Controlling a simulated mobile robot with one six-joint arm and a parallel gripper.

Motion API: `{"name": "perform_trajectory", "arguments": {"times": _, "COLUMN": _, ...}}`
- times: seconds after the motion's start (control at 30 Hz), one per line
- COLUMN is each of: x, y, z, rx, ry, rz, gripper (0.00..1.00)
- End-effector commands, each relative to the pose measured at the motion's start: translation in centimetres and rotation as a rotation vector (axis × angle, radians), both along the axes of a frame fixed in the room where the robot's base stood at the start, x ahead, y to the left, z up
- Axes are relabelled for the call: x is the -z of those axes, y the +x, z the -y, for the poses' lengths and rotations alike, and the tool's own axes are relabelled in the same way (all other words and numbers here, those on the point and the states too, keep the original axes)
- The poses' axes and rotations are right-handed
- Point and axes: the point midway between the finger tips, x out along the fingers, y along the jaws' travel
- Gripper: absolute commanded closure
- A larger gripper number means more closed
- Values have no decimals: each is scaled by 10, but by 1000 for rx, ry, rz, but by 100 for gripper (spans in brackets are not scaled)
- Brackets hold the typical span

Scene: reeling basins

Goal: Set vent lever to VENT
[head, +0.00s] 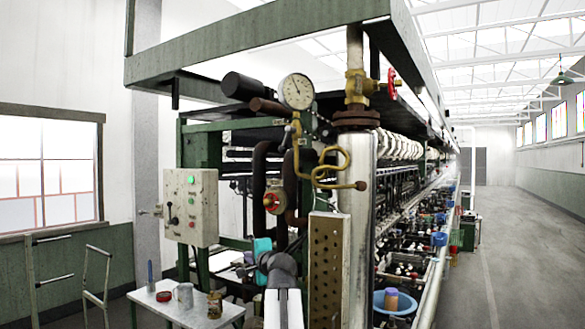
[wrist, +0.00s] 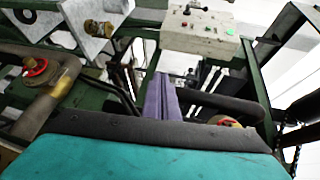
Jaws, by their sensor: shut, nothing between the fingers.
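A grey-white control box (head: 190,207) is mounted at the left end of the machine, with a green lamp, coloured buttons and a black-knobbed lever (head: 172,212) low on its face. In the wrist view the box (wrist: 200,38) appears near the top, upside down, with a lever (wrist: 190,10) on it. I cannot read any VENT marking or tell which lever is the vent lever. My gripper (wrist: 161,95) shows as shut purple fingers, empty, pointing toward the box and apart from it. In the head view my teal wrist (head: 262,249) is below and right of the box; the fingers are not clearly seen there.
A red-handled valve (head: 271,203) and dark pipes stand close above my wrist. A pressure gauge (head: 296,91) and brass tubing are higher up. A small table (head: 200,311) with cups and a bottle stands at lower left.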

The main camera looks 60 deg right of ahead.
Motion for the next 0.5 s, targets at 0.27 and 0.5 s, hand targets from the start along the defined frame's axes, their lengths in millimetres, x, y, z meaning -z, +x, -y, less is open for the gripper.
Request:
{"name": "perform_trajectory", "arguments": {"times": 0.27, "x": -132, "y": -82, "z": 37, "rx": 121, "ry": -24, "rz": 224, "gripper": 100}}
{"name": "perform_trajectory", "arguments": {"times": 0.5, "x": -237, "y": -156, "z": 43, "rx": 194, "ry": -53, "rz": 409, "gripper": 100}}
